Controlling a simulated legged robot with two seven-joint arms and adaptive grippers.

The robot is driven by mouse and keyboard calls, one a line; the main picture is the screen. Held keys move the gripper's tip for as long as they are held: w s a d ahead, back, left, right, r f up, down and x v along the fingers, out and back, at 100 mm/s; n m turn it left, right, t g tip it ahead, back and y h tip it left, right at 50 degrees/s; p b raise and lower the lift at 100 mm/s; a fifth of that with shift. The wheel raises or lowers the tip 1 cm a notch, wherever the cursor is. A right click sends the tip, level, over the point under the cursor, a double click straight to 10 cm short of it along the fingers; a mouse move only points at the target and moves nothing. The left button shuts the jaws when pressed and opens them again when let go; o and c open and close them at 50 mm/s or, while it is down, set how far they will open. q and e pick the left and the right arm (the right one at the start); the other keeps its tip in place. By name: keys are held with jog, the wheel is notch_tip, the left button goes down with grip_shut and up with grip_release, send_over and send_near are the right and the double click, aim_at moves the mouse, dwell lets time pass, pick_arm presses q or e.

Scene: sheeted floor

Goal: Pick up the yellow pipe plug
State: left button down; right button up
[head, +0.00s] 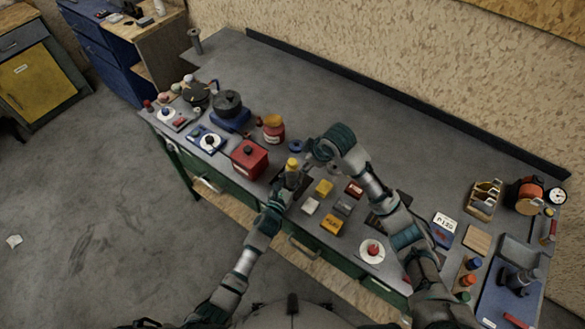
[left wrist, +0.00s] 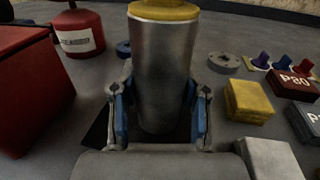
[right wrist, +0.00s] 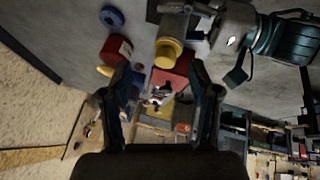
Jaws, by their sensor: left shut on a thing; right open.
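The yellow pipe plug (head: 292,163) sits on the top end of an upright grey metal pipe (head: 291,178). In the left wrist view the plug (left wrist: 164,11) is cut by the top edge, above the pipe (left wrist: 160,75). My left gripper (left wrist: 160,110) is shut around the pipe, with a finger on each side. My right gripper (head: 309,160) is open beside the plug at the upper right. In the right wrist view the plug (right wrist: 168,54) shows beyond the two open fingers (right wrist: 163,85), with nothing between them.
A red box (head: 249,159) stands left of the pipe, and a red container (head: 273,128) stands behind it. Yellow, white and grey blocks (head: 325,187) lie close on the right. The back of the grey bench (head: 400,135) is clear.

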notch_tip(320, 180, down, 3)
jog(key=n+t+h, duration=0.2)
jog(key=n, duration=0.3)
jog(key=n+t, duration=0.7)
jog(key=n, duration=1.1)
send_near(293, 165)
jog(key=x, duration=0.4)
jog(key=a+x, duration=0.1)
jog(key=x, duration=0.4)
jog(key=d+x, duration=0.1)
jog(key=x, duration=0.1)
jog(key=shift+w+f, duration=0.2)
jog(key=shift+w, duration=0.15)
jog(key=c, duration=0.9)
